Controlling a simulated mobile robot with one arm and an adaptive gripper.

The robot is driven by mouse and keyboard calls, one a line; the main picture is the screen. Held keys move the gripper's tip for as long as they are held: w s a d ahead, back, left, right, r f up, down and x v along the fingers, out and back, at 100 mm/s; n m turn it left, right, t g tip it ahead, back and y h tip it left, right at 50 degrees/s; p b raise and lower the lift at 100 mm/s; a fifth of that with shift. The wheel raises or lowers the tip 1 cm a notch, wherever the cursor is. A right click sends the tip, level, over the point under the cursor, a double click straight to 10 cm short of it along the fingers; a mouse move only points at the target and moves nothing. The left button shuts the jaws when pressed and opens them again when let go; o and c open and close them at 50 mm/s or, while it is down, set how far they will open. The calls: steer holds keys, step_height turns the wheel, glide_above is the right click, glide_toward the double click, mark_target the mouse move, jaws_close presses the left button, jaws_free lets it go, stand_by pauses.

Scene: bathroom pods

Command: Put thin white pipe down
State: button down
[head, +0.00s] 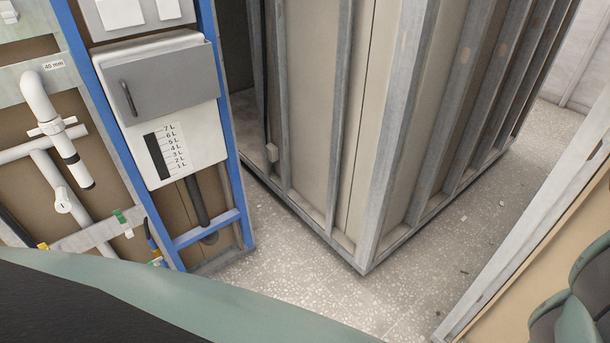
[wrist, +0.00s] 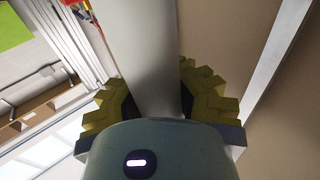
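In the wrist view a smooth white pipe (wrist: 147,50) runs from the top edge down between the two yellow-green stepped fingers of my gripper (wrist: 157,98). The fingers sit close on both sides of the pipe, and my gripper appears shut on it. The pipe's near part is hidden behind my gripper's body, and its far end runs out of the picture. My gripper and the held pipe do not show in the head view.
In the head view, a blue-framed wall section at left carries a cistern (head: 170,110) and fixed white pipes (head: 55,130). A metal-studded pod corner (head: 365,220) stands in the middle. A beige panel edge (head: 545,230) stands at right.

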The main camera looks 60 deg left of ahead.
steer(key=shift+w, duration=0.1)
steer(key=shift+f, duration=0.25)
steer(key=c, duration=1.1)
jaws_free()
steer(key=shift+r, duration=0.1)
steer(key=shift+a+r, duration=0.1)
steer(key=shift+r, duration=0.05)
steer(key=b+v, duration=0.2)
steer(key=v, duration=1)
steer(key=shift+b, duration=0.4)
step_height(320, 180, up, 12)
steer(key=p, duration=0.6)
steer(key=shift+p, duration=0.4)
